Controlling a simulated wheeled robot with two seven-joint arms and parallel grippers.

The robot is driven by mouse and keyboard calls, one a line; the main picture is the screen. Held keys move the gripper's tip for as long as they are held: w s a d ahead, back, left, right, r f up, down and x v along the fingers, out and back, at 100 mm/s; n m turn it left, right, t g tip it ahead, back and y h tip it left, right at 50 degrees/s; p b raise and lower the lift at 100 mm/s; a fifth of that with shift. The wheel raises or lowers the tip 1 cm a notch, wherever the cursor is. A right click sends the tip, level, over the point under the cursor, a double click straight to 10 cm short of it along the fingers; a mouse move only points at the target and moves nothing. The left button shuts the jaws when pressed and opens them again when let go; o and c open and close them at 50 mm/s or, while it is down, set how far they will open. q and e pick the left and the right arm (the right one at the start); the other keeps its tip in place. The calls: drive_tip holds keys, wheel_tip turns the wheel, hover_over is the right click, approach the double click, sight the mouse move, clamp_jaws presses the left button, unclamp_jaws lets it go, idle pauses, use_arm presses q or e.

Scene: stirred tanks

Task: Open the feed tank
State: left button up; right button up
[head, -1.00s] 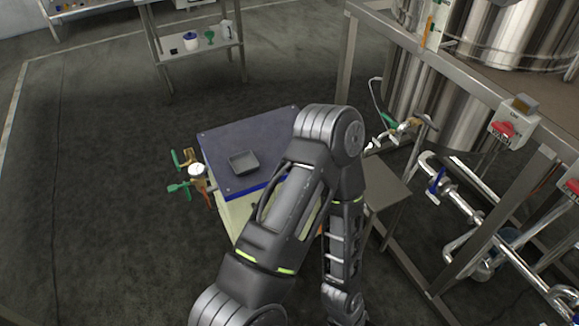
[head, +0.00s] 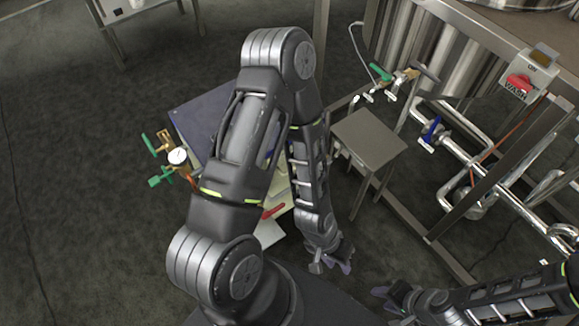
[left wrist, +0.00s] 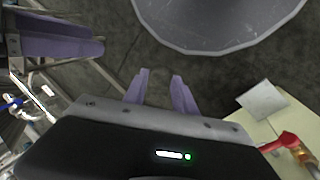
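Steel tanks (head: 455,50) stand behind the metal frame at the upper right; no label shows which is the feed tank. On their pipework are a green-handled valve (head: 381,73) and a blue-handled valve (head: 432,130). A red handle (head: 273,212) sits on the cream cart, partly behind my left arm; it also shows in the left wrist view (left wrist: 284,143), beside brass fittings. My left gripper (head: 331,268) hangs right of the cart, its purple fingers apart and empty in the left wrist view (left wrist: 160,82). My right gripper (head: 383,294) is low at the right; its finger gap is unclear.
The blue-topped cart (head: 195,115) carries a gauge (head: 177,156) and green handles on its left side. A small steel table (head: 368,138) stands between cart and frame.

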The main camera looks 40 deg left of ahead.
use_arm(q)
drive_tip(key=w+a+f+m+y+b, duration=0.25)
drive_tip(key=w+a+b, duration=0.25)
drive_tip(key=w+a, duration=0.5)
drive_tip(key=w+a+r+m+y+b, duration=0.1)
drive_tip(key=w+a+r+y+b, duration=0.1)
drive_tip(key=a, duration=0.7)
drive_tip(key=w+a+r+m+y+b, duration=0.1)
drive_tip(key=w+a+r, duration=0.3)
drive_tip(key=a, duration=0.5)
drive_tip(key=shift+w+r+y+b, duration=0.15)
drive_tip(key=shift+w+y+b, duration=0.25)
drive_tip(key=shift+w, duration=0.55)
drive_tip(key=shift+a+m, duration=0.1)
drive_tip(key=shift+m, duration=0.15)
drive_tip(key=shift+w+a+f+b, duration=0.15)
drive_tip(key=shift+a+f, duration=0.1)
drive_tip(key=shift+f, duration=1.05)
drive_tip(key=shift+a+f+b, duration=0.15)
drive_tip(key=shift+a+f, duration=0.05)
drive_tip(key=shift+f, duration=1.1)
drive_tip(key=shift+w+a+f+b, duration=0.15)
drive_tip(key=shift+a+f, duration=0.1)
drive_tip(key=shift+f, duration=1.05)
drive_tip(key=shift+s, duration=0.1)
